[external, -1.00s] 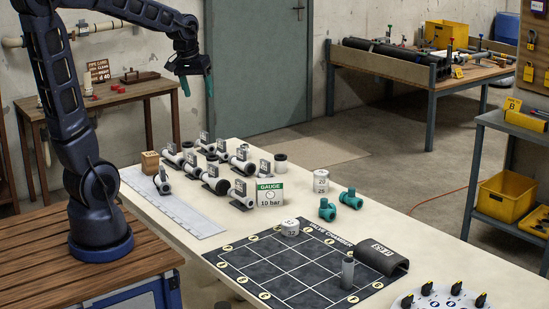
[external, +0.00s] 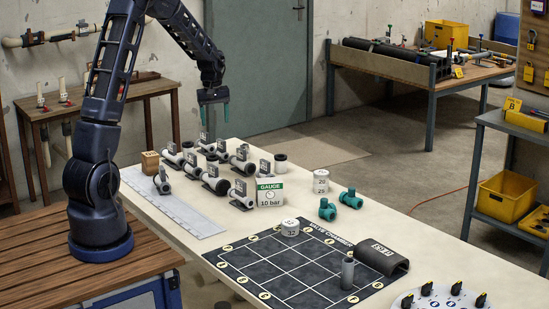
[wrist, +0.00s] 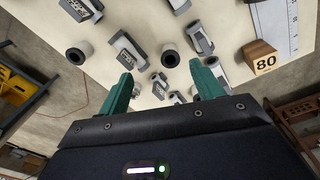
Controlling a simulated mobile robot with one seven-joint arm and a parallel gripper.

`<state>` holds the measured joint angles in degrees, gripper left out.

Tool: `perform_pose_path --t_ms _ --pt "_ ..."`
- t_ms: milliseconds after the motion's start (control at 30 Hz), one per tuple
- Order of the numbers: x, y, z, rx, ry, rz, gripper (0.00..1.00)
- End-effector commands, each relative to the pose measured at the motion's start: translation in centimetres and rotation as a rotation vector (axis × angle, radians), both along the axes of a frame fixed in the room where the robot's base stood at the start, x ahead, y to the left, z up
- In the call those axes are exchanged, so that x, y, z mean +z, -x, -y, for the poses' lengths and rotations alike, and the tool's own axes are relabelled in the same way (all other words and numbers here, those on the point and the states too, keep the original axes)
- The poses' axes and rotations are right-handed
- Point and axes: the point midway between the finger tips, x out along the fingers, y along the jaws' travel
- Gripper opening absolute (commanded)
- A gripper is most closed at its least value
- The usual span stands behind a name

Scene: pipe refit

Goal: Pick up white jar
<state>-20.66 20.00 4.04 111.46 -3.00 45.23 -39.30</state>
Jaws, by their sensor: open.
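Two short white round jar-like pieces with dark number marks stand on the long pale table. One white piece (external: 321,181) is near the far right edge, and the other white piece (external: 290,227) is on the dark grid mat (external: 262,262). I cannot tell which is the white jar of the task. My gripper (external: 214,112) hangs in the air above the far end of the table, left of and well apart from both. Its green fingers are spread and empty, pointing down. In the wrist view, my gripper (wrist: 161,75) shows open above the pipe pieces, and neither white piece is clearly visible.
Several grey and black pipe fittings (external: 215,184) with tags stand below my gripper, beside a gauge box (external: 270,191). Two teal valves (external: 350,198), a dark half-pipe (external: 383,258) and an upright grey tube (external: 347,272) are farther right. A wooden block (wrist: 262,56) marked 80 stands at the left end.

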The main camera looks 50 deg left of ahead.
Motion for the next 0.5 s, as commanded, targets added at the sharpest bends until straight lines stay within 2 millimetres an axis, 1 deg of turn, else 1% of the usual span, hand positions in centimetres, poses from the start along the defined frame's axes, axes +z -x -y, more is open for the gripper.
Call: perform_pose_path --t_ms 33,200,300,400,500 --pt "-1.7 -0.5 -1.2 0.034 0.005 -0.013 0.66" --pt "-5.8 -1.7 -4.4 0.130 0.014 -0.041 0.66" --pt "-7.5 -2.1 -5.6 0.168 0.017 -0.050 0.66" --pt "-8.5 -2.3 -6.4 0.191 0.019 -0.057 0.66" --pt "-9.0 -2.4 -6.6 0.200 0.018 -0.059 0.66"
